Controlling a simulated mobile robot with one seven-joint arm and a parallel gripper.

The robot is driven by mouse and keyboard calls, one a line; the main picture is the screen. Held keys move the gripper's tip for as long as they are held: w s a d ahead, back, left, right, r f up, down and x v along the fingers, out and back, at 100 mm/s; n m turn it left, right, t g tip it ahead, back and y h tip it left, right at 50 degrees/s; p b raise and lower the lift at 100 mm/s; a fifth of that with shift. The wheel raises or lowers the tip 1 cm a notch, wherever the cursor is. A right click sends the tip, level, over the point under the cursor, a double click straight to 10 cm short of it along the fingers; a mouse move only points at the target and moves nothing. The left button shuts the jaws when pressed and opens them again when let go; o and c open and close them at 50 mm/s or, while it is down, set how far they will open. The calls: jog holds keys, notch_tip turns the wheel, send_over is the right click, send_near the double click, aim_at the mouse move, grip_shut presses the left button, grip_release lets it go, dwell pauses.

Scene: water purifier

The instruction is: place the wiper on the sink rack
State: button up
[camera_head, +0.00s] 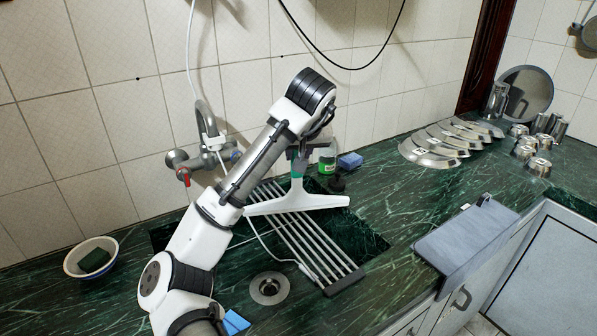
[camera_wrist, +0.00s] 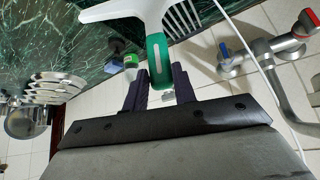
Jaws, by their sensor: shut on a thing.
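The wiper has a white T-shaped head (camera_head: 297,201) and a green and white handle (camera_wrist: 157,60). My gripper (camera_head: 298,155) is shut on the handle; its dark fingers also show on both sides of the handle in the wrist view (camera_wrist: 160,88). The wiper points downward, with its head low over the sink rack. The sink rack (camera_head: 305,240) is a set of metal bars with dark end strips, lying across the sink. In the head view I cannot tell whether the wiper head touches the bars. The rack's bars also show in the wrist view (camera_wrist: 183,18).
A faucet (camera_head: 205,150) stands behind the rack on the left. A green bottle (camera_head: 327,160) and blue sponge (camera_head: 350,161) stand behind on the right. A bowl (camera_head: 91,258) is at far left. Metal lids (camera_head: 440,145) are at back right.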

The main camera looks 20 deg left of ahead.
aim_at(298, 176)
jog(key=shift+f+p, duration=0.35)
jog(key=shift+f, duration=2.65)
jog(key=o, duration=0.9)
jog(key=b+v, duration=0.1)
jog(key=v, duration=1.1)
jog(key=shift+d+b, duration=0.1)
jog(key=shift+b, duration=0.2)
